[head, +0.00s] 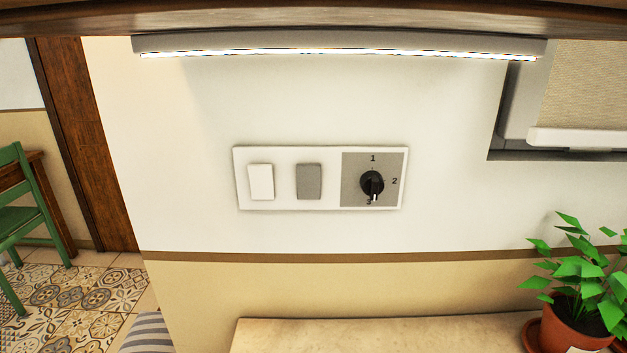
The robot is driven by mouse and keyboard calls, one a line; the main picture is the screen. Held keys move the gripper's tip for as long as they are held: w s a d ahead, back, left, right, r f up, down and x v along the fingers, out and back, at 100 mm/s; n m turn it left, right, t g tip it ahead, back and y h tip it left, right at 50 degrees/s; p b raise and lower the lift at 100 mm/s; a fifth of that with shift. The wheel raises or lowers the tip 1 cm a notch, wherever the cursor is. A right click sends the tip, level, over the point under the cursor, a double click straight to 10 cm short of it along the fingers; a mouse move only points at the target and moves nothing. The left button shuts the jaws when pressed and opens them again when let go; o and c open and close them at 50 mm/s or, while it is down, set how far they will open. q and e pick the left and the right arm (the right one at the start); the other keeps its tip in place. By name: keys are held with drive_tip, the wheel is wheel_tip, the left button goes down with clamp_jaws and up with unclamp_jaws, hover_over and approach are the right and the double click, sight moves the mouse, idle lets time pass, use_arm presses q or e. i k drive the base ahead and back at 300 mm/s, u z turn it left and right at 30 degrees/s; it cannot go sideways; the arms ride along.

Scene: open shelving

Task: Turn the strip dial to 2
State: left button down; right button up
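The dial (372,183) is a black round knob with a light pointer mark. It sits on a grey square at the right end of a white wall panel (275,155). The digits 1 above, 2 to the right and 3 below surround it. Its pointer faces down, at the 3, which it partly covers. A lit light strip (335,53) runs along the wall above the panel. Neither of my grippers is in view.
The panel also carries a white switch (261,182) and a grey switch (309,181). Below is a pale counter (380,335). A potted plant (580,275) stands at its right. A window (585,95) is at upper right, a green chair (25,210) at left.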

sight(371, 182)
drive_tip(key=z, duration=1.3)
drive_tip(key=k, duration=0.8)
drive_tip(key=u, duration=1.75)
